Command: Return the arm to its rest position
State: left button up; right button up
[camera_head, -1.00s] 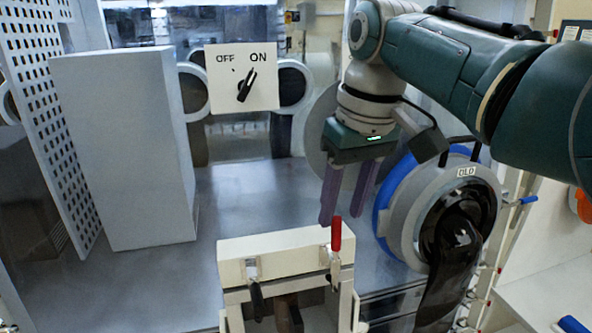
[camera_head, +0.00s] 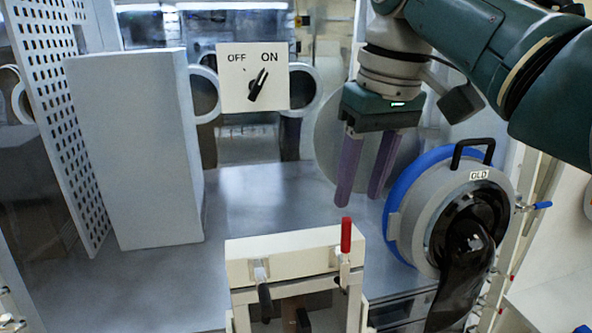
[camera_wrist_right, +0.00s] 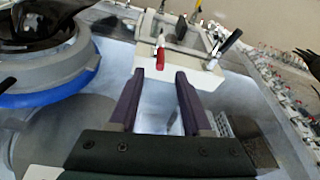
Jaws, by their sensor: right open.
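My right gripper (camera_head: 360,195) hangs from the green arm at the upper right of the head view, its two purple fingers pointing down. The fingers are apart with nothing between them. They are above the grey floor, behind the cream clamp fixture (camera_head: 290,262) and left of the round port ring. In the right wrist view the gripper (camera_wrist_right: 162,75) is also open, with the fixture and its red handle (camera_wrist_right: 160,55) beyond the fingertips. My left gripper is not in view.
A grey port ring with a blue rim (camera_head: 410,205), labelled OLD, and a black glove (camera_head: 465,255) stand at right. An OFF/ON switch panel (camera_head: 240,95), its knob towards ON, is at the back. A grey block (camera_head: 135,150) and perforated panel (camera_head: 60,120) stand at left.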

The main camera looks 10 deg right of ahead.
jog(key=s+d+f+t, duration=0.1)
jog(key=s+d+f, duration=0.1)
jog(key=s+f, duration=0.6)
jog(key=s+d+f, duration=0.1)
jog(key=s+f, duration=0.4)
jog(key=s, duration=0.8)
jog(key=s+r, duration=0.3)
jog(key=s, duration=0.5)
notch_tip(320, 180, up, 14)
jog(key=p, duration=1.4)
jog(key=shift+w+r+m+t+h+p, duration=0.15)
jog(key=shift+w+m+t+h+p, duration=0.15)
jog(key=shift+w+t+p, duration=0.1)
jog(key=shift+f, duration=0.2)
